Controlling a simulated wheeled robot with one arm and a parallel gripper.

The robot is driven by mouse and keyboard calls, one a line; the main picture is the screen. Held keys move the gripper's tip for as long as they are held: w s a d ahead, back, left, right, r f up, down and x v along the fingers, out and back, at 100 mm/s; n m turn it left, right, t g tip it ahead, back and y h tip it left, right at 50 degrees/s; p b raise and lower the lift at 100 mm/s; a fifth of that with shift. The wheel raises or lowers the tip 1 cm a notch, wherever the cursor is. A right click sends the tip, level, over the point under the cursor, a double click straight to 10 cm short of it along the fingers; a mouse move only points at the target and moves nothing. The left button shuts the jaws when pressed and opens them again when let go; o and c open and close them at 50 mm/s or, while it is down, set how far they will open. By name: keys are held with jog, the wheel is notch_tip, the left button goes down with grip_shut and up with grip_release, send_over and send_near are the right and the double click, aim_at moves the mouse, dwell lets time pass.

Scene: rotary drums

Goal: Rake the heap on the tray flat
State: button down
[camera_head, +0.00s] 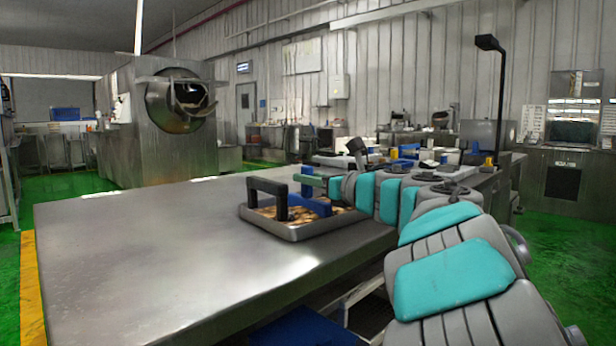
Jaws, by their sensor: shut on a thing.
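The metal tray (290,236) stands on the steel table near its far right edge. A heap of brown pieces (335,209) lies in it, partly hidden. A black arch-shaped handle (267,183) rises at the tray's left side. A blue rake-like tool (312,207) stands over the heap inside the tray; I cannot tell how deep its edge sits in the pieces. My gripper (309,184) reaches in from the right above the tray, shut on the blue tool. The grip itself is small and partly hidden, and my arm covers the tray's right side.
The steel table (150,250) is bare to the left of the tray. A cluttered bench (430,155) stands behind my arm. A large rotary drum machine (170,110) stands at the back left. A black lamp post (502,100) rises at the right.

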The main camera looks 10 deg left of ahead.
jog(key=shift+w+d+r+p, duration=0.1)
jog(key=shift+w+d+p, duration=1.45)
jog(key=shift+w+d, duration=0.35)
jog(key=shift+w+d+p, duration=1.5)
jog(key=shift+w+d, duration=0.2)
jog(key=shift+w, duration=0.35)
jog(key=s+b, duration=0.1)
jog(key=a+b, duration=0.1)
jog(key=s+a+b, duration=0.1)
jog(key=shift+s+a+f, duration=0.15)
jog(key=shift+s+f, duration=0.1)
jog(key=shift+s, duration=0.1)
jog(key=shift+s+a+b, duration=2.1)
jog(key=shift+s+a, duration=0.7)
jog(key=shift+s, duration=0.25)
jog(key=shift+s+a+r, duration=0.15)
jog(key=shift+s+r, duration=0.05)
jog(key=shift+r, duration=0.05)
notch_tip(320, 180, up, 13)
jog(key=p, duration=0.8)
jog(key=shift+f+p, duration=0.2)
jog(key=shift+p, duration=0.1)
